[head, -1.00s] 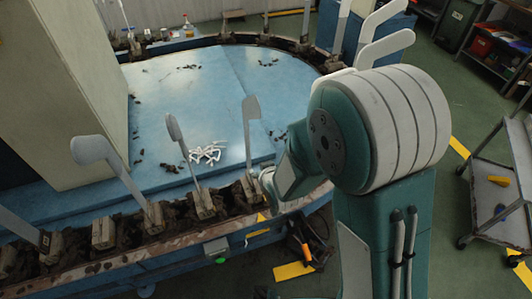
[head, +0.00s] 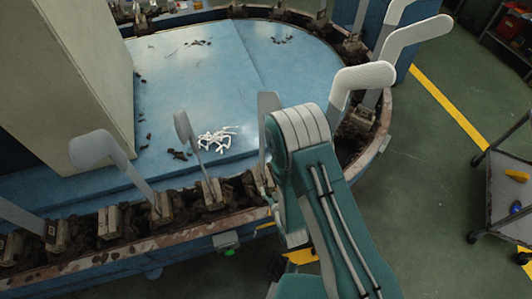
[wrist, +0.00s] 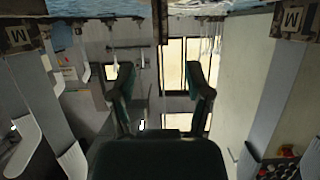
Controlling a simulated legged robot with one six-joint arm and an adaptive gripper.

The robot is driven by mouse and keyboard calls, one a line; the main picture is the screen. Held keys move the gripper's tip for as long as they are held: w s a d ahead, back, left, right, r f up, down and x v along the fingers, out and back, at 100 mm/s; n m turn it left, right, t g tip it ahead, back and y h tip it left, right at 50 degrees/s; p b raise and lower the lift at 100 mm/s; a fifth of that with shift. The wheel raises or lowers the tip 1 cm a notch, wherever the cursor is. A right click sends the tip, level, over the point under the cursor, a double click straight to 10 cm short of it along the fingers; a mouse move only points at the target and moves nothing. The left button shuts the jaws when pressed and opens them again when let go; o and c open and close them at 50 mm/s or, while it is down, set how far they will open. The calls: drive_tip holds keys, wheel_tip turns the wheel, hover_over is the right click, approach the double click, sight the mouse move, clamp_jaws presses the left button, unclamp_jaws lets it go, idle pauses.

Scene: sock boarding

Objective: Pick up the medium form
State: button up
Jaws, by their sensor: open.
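Foot-shaped forms stand on the rail of an oval machine. In the head view a pale form (head: 267,112) stands just left of my arm, partly hidden by it. A thin form (head: 186,130) and a wider form (head: 105,152) stand further left. The head view does not show size letters clearly. The wrist view looks inverted; blocks marked M hold a left form (wrist: 45,95) and a right form (wrist: 262,100). My gripper (wrist: 162,82) is open, with no form clearly between its fingers. My arm mostly hides it in the head view.
White forms (head: 362,78) stand on the rail at right. White scraps (head: 216,138) lie on the blue machine top (head: 190,85). A beige column (head: 85,80) rises at left. A grey cart (head: 510,190) stands at right, with green floor (head: 430,150) between.

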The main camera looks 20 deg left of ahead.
sight(265, 177)
drive_tip(key=x, duration=0.8)
drive_tip(key=shift+w+a, duration=0.15)
drive_tip(key=shift+a, duration=0.1)
drive_tip(key=shift+r, duration=0.1)
clamp_jaws()
